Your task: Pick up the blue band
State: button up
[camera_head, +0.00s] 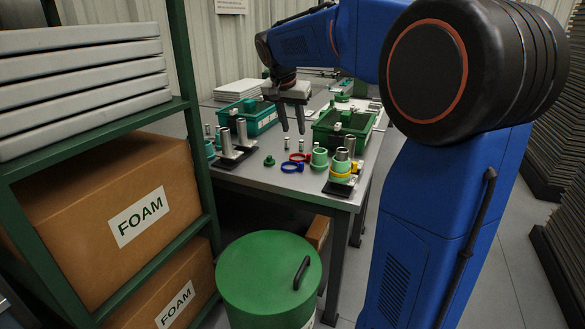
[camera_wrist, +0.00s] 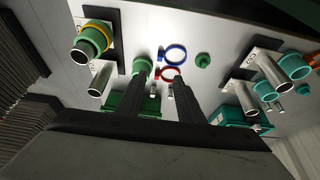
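The blue band (camera_head: 292,168) is a ring with a small tab, lying flat near the front edge of the grey table (camera_head: 240,175). It also shows in the wrist view (camera_wrist: 164,55), beyond my fingertips. A red band (camera_head: 300,157) lies right beside it, on the far side in the head view; in the wrist view the red band (camera_wrist: 163,74) is closer to my fingers. My gripper (camera_head: 293,131) points down above the table with its two fingers apart and nothing between them. In the wrist view the gripper (camera_wrist: 160,77) fingers partly overlap the red band.
A black stand with metal posts and stacked green and yellow rings (camera_head: 341,168) stands right of the bands. A green knob (camera_head: 269,160) and another post stand (camera_head: 232,158) are left. Green (camera_head: 326,121) and teal (camera_head: 262,114) bins stand behind. A green drum (camera_head: 262,250) stands in front.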

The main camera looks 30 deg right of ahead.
send_over(301, 163)
jog(key=s+a, duration=0.2)
notch_tip(301, 163, down, 11)
jog(key=shift+w+f, duration=0.1)
jog(key=shift+x, duration=2.55)
jog(key=shift+w+d, duration=0.1)
grip_shut()
